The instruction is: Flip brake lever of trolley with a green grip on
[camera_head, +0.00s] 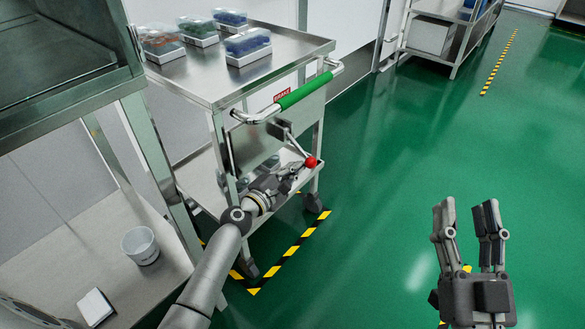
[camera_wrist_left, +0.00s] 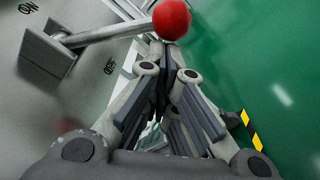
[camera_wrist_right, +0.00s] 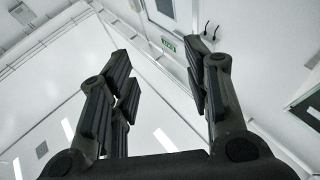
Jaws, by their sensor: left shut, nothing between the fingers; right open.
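The trolley's green grip (camera_head: 303,92) is on a metal handle at the trolley's near end. Below it, the brake lever is a metal rod with a red ball knob (camera_head: 311,162). In the left wrist view, the red knob (camera_wrist_left: 172,18) ends a rod (camera_wrist_left: 105,35) from a bracket (camera_wrist_left: 47,52) on a plate marked ON and OFF. My left gripper (camera_head: 299,167) is shut and empty, its tips close beside the knob; I cannot tell whether they touch. My right gripper (camera_head: 463,207) is open and empty, over the floor, also seen in the right wrist view (camera_wrist_right: 160,60).
The trolley top (camera_head: 285,45) carries several clear boxes of tubes. A metal bench with a white cup (camera_head: 140,245) stands at the left. Yellow-black floor tape (camera_head: 285,255) borders the trolley. Another trolley (camera_head: 450,40) is at the back. The green floor at right is clear.

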